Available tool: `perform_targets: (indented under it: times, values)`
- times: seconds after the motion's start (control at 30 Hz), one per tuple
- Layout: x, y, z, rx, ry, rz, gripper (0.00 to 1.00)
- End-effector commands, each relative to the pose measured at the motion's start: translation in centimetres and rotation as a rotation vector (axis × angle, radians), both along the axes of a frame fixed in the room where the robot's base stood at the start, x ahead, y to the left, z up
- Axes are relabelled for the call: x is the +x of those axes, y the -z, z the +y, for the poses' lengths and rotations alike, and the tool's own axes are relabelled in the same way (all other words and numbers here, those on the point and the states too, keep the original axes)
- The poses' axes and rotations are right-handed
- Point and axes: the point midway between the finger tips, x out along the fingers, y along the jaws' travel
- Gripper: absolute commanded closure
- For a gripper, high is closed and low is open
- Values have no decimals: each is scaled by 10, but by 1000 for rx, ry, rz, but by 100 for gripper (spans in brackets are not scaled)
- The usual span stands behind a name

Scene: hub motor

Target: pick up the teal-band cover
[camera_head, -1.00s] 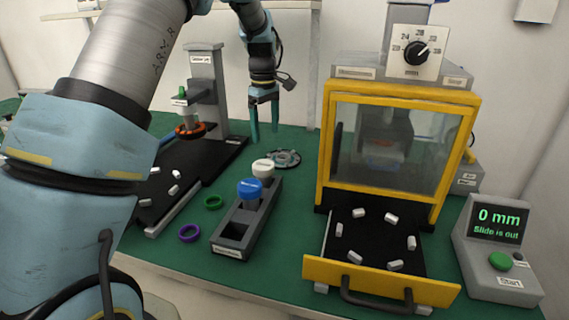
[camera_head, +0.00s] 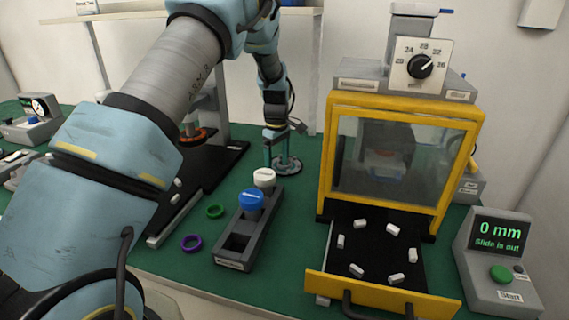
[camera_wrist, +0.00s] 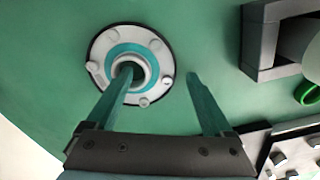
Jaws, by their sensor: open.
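The teal-band cover (camera_wrist: 131,66) is a round light-grey disc with a teal ring, a raised central hub with a hole, and several small bolts near its rim. It lies flat on the green table; in the head view the cover (camera_head: 288,166) is behind the holder. My gripper (camera_wrist: 160,75) is open above it, its two teal fingers apart. In the wrist view the left finger crosses in front of the hub, and the right finger is beyond the rim. In the head view my gripper (camera_head: 281,160) is over the cover; contact cannot be told.
A dark holder (camera_head: 233,257) with blue (camera_head: 251,198) and white (camera_head: 264,177) capped pieces stands in front of the cover. Green (camera_head: 215,211) and purple (camera_head: 192,243) rings lie to its left. A yellow-framed press (camera_head: 325,200) with its slide out stands right.

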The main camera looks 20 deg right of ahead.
Motion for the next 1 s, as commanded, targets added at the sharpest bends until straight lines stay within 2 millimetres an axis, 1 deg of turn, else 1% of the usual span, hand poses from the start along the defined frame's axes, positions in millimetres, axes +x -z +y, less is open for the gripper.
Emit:
perform_targets:
  times: [0.1,0.27,1.0]
  values:
    - [0,4,0,-1,0,-2,14]
    - [0,4,0,-1,0,-2,14]
    - [0,3,0,0,0,-1,97]
